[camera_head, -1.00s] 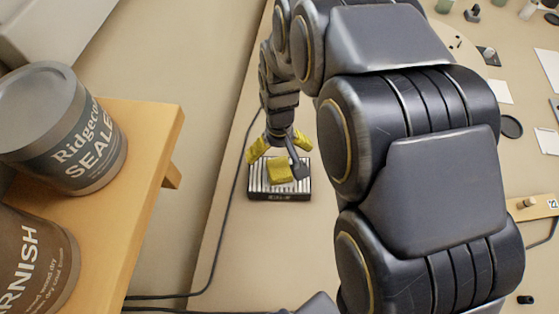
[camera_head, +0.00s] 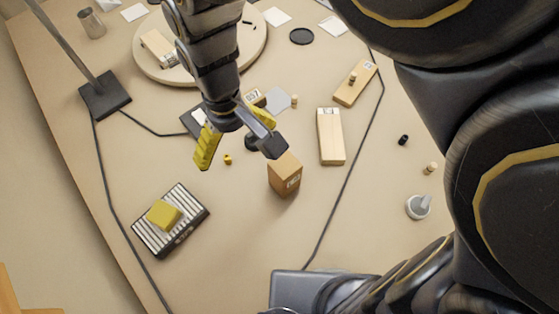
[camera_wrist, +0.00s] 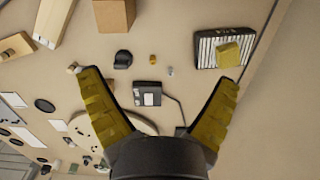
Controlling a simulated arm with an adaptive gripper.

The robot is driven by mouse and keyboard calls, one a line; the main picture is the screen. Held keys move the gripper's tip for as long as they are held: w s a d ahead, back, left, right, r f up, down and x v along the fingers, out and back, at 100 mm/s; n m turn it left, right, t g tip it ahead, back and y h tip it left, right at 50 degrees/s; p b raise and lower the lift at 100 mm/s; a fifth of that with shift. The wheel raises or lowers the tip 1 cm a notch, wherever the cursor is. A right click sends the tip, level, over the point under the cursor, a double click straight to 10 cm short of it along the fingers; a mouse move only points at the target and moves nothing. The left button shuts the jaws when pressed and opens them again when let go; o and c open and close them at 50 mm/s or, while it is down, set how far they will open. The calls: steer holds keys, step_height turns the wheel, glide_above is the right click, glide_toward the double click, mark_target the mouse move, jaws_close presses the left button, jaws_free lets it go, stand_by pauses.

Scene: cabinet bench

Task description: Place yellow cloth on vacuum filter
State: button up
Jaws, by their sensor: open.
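The yellow cloth (camera_head: 164,214) is a small folded square. It rests on the vacuum filter (camera_head: 186,229), a black box with a white-striped top, at the lower left in the head view. In the wrist view the cloth (camera_wrist: 229,54) lies on the filter (camera_wrist: 206,52) at the upper right. My gripper (camera_head: 240,154) has yellow fingers spread wide. It is open and empty, up and to the right of the filter in the head view, clear of the cloth. Both fingers also show in the wrist view (camera_wrist: 160,92).
A cardboard box (camera_head: 284,175) stands just below my gripper in the head view. A pale wooden block (camera_head: 330,136) is to its right. A lamp base (camera_head: 104,95) and cables lie at the left. A round board (camera_head: 254,43) is behind. Bench around the filter is clear.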

steer(key=s+d+r+m, duration=0.2)
steer(key=s+d+m, duration=0.2)
steer(key=d, duration=0.5)
steer(key=s+d+r+m+g, duration=0.1)
steer(key=s+d+r+m, duration=0.2)
steer(key=s+d, duration=0.4)
steer(key=shift+d+m+y, duration=0.3)
steer(key=shift+d+m, duration=0.2)
steer(key=shift+d, duration=0.65)
